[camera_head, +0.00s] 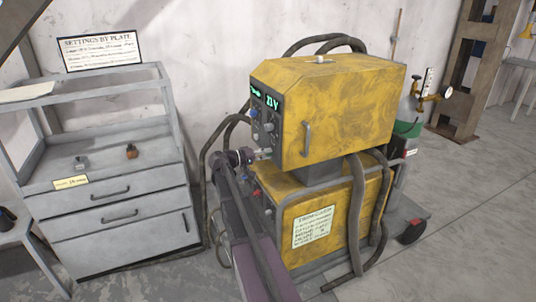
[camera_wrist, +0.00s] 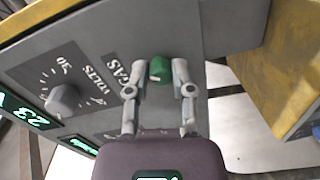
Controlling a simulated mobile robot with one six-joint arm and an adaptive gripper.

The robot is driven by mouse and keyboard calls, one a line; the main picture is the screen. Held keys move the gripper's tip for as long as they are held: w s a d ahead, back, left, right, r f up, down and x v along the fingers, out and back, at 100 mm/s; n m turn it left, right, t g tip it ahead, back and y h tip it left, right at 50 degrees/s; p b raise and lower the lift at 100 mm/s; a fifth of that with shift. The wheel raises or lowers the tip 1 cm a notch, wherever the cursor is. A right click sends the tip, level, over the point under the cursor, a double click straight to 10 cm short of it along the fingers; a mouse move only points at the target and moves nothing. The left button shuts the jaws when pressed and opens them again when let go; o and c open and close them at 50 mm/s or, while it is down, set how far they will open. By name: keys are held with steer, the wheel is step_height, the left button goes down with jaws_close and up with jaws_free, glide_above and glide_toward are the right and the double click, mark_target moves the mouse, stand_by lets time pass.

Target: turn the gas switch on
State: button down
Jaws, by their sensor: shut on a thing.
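The gas switch (camera_wrist: 160,71) is a small green knob on the grey front panel (camera_wrist: 215,25) of the yellow welding machine, beside the printed word GAS in the wrist view. My gripper (camera_wrist: 160,68) has one fingertip on each side of the knob and is shut on it. In the head view my gripper (camera_head: 262,153) reaches the lower part of the front panel of the yellow machine (camera_head: 340,105). The switch itself is hidden there by my gripper and too small to make out. Whether it is on or off cannot be told.
A VOLTS knob (camera_wrist: 62,98) with a dial and a lit green display (camera_wrist: 20,110) sit on the same panel. Hoses (camera_head: 357,215) hang from the machine. A grey drawer cabinet (camera_head: 110,215) stands at left, a gas cylinder (camera_head: 408,115) behind right. Open floor lies at right.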

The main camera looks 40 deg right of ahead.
steer(key=shift+s+m, duration=0.1)
steer(key=shift+m, duration=1.1)
steer(key=shift+c, duration=2.4)
jaws_free()
steer(key=s+a+f+n+t+y+p, duration=0.1)
steer(key=s+a+y+p, duration=0.3)
steer(key=a, duration=1)
steer(key=s+a+f+n+t+y+p, duration=0.1)
steer(key=s+a+n+y+p, duration=0.3)
steer(key=a, duration=1)
steer(key=s+a+f+n+t+y+p, duration=0.1)
steer(key=s+a+y+p, duration=0.5)
steer(key=a, duration=0.8)
steer(key=s+n+t+y, duration=0.1)
steer(key=s+n+y, duration=0.1)
steer(key=shift+s+a+y, duration=0.25)
steer(key=shift+s+y, duration=0.05)
steer(key=shift+s, duration=0.05)
steer(key=shift+f, duration=0.1)
